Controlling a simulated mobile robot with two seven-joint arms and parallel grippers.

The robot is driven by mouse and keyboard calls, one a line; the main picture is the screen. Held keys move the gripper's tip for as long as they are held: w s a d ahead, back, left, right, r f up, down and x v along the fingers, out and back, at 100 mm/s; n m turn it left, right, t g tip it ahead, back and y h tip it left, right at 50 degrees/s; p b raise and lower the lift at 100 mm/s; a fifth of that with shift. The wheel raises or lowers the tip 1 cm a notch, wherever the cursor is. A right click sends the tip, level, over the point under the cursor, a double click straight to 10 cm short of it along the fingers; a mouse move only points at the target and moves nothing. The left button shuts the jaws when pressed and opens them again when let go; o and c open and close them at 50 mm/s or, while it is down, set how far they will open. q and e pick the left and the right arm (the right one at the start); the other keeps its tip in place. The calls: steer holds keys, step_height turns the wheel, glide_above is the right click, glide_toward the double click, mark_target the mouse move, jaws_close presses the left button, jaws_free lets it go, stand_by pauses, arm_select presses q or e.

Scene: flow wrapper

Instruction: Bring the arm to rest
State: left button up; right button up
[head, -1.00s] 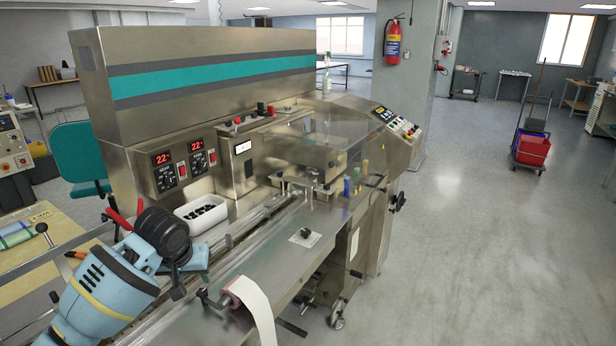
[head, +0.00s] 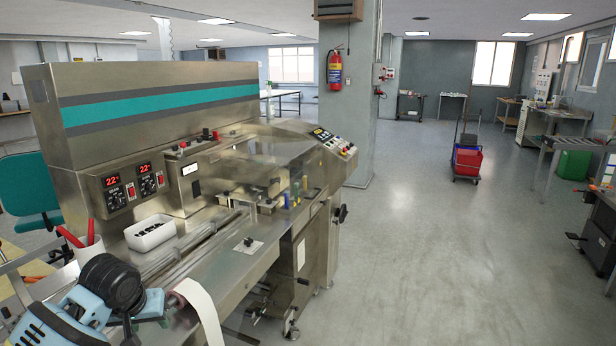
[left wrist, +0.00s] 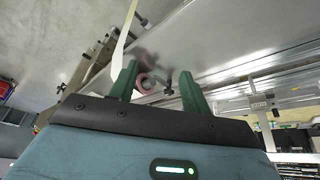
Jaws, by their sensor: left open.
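My left arm is in the lower left corner of the head view, beside the flow wrapper (head: 150,90). My left gripper (head: 132,330) is low at the front of the machine, partly cut off by the frame edge. In the left wrist view its two green fingers (left wrist: 158,85) are apart, with nothing between them that I can see held. A reddish roll (left wrist: 146,83) with a pale film strip shows beyond the fingers. The strip (head: 203,310) hangs just right of the gripper in the head view. My right gripper is not in view.
A white bin (head: 150,234) with dark pieces and a cup with red-handled tools (head: 90,251) are close to the left arm. A teal chair (head: 28,190) stands at left. A cart with a red bucket (head: 467,162) stands on the open floor at right.

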arm_select(q)
steer(key=s+d+f+m+t+h, duration=0.1)
steer(key=s+d+f+m+h, duration=0.1)
steer(key=s+d+f, duration=0.6)
steer(key=s+d+f+m+t+h, duration=0.1)
steer(key=s+d+f, duration=0.15)
steer(key=f, duration=1.05)
steer(key=s+d+f+m+t, duration=0.1)
steer(key=s+f, duration=0.1)
steer(key=s, duration=0.8)
steer(key=s+d+f+t, duration=0.1)
steer(key=s+f+t, duration=0.1)
steer(key=s, duration=0.9)
steer(key=shift+f+m, duration=0.4)
steer(key=shift+f, duration=0.25)
steer(key=shift+s, duration=0.15)
